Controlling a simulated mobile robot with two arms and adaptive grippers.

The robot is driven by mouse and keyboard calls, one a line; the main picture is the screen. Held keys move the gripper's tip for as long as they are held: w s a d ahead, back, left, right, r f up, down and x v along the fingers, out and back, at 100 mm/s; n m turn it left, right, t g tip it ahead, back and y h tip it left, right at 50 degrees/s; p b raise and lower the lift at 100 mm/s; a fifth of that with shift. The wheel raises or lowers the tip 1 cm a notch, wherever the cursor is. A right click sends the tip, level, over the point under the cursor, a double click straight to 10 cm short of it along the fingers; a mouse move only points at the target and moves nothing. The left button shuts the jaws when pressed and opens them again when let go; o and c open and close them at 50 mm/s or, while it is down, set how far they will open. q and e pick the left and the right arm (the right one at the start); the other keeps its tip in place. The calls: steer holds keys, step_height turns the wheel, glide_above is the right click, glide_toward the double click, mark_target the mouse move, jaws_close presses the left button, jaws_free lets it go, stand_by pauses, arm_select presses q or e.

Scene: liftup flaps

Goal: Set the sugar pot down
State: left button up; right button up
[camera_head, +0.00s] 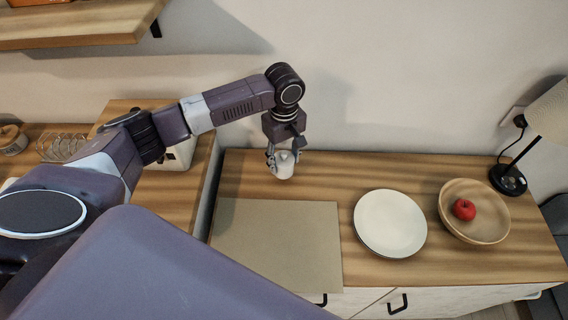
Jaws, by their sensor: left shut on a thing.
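The sugar pot (284,169) is a small white lidded pot near the back left of the wooden cabinet top (400,170). My left gripper (285,156) reaches down from above and is shut on it, with fingers on both sides of its upper part. The pot looks upright. I cannot tell whether its base touches the wood or hangs slightly above it. My right gripper is not in view.
A beige mat (285,235) lies in front of the pot. A white plate (390,222), a wooden bowl (478,232) with a red apple (464,209), and a black lamp (508,180) stand to the right. Bare wood lies behind the plate.

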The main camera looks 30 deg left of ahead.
mark_target(284, 160)
arm_select(q)
steer(key=shift+f, duration=1.4)
steer(key=o, duration=1.3)
steer(key=shift+f, duration=0.1)
steer(key=shift+o, duration=0.2)
step_height(284, 160, up, 12)
steer(key=shift+r+b, duration=0.15)
steer(key=shift+b, duration=0.4)
